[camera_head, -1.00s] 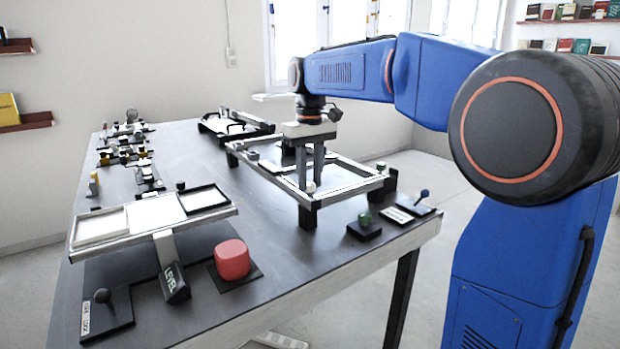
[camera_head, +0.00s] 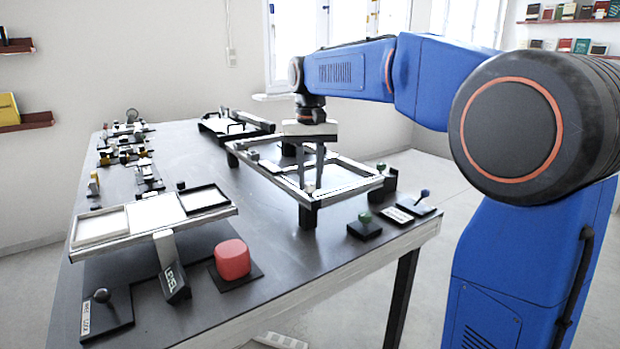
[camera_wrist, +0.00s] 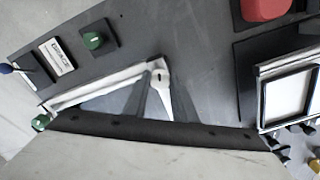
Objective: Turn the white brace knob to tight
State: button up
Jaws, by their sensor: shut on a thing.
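The white brace knob (camera_wrist: 160,77) sits at the near corner of a pale rectangular frame (camera_head: 345,190) on the table. In the wrist view it is a round white cap with a small dark mark. My gripper (camera_head: 310,187) points straight down over that corner, with its fingers shut on the knob from both sides. It also shows in the wrist view (camera_wrist: 161,92), with a blurred grey finger on each side of the knob. In the head view the fingers mostly cover the knob. I cannot read a tight marking.
A green knob on a dark base (camera_head: 365,226), a lettered plate (camera_head: 398,214) and a blue-topped lever (camera_head: 424,193) stand near the right table edge. A red block (camera_head: 232,259) and a tray balance (camera_head: 100,226) stand to the left. Bare table lies between.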

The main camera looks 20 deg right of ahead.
aim_at(310, 183)
jog(key=m, duration=0.4)
jog(key=shift+m, duration=2.2)
jog(key=o, duration=1)
jog(key=shift+o, duration=0.2)
notch_tip(310, 183, up, 17)
jog(key=shift+r, duration=0.2)
